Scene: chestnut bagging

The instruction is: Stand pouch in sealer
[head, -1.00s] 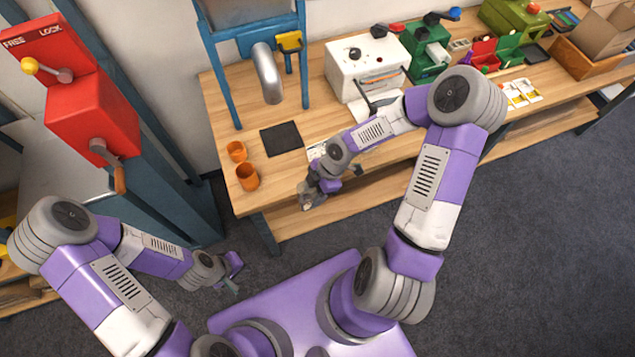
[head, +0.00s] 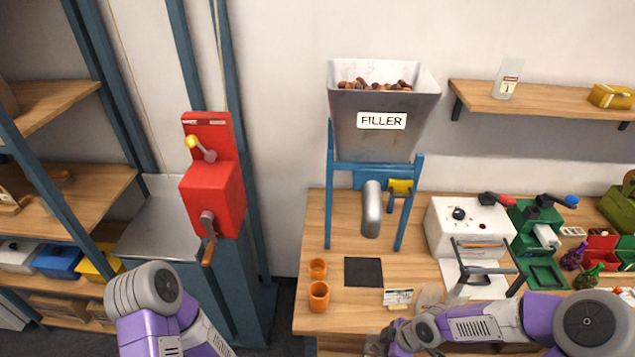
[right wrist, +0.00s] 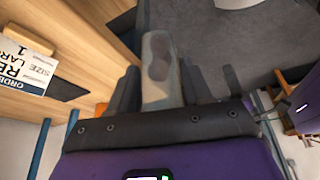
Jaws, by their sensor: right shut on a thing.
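The sealer appears to be the white machine (head: 465,222) with a dark knob and a grey bar frame in front, on the table in the head view. My right gripper (right wrist: 158,88) is shut on a translucent pouch (right wrist: 158,60) with brown, chestnut-like shapes inside. The pouch extends out beyond the fingers in the right wrist view. In the head view my right gripper (head: 390,340) is low at the table's front edge, left of and nearer than the sealer, and partly cut off. My left arm enters at the lower left, but its gripper is out of frame.
An order card (head: 398,297) stands at the table front; it also shows in the wrist view (right wrist: 25,65). Two orange cups (head: 318,295) and a dark mat (head: 363,271) lie left of it. The filler hopper (head: 382,120) stands behind. Green machines and red bins crowd the right.

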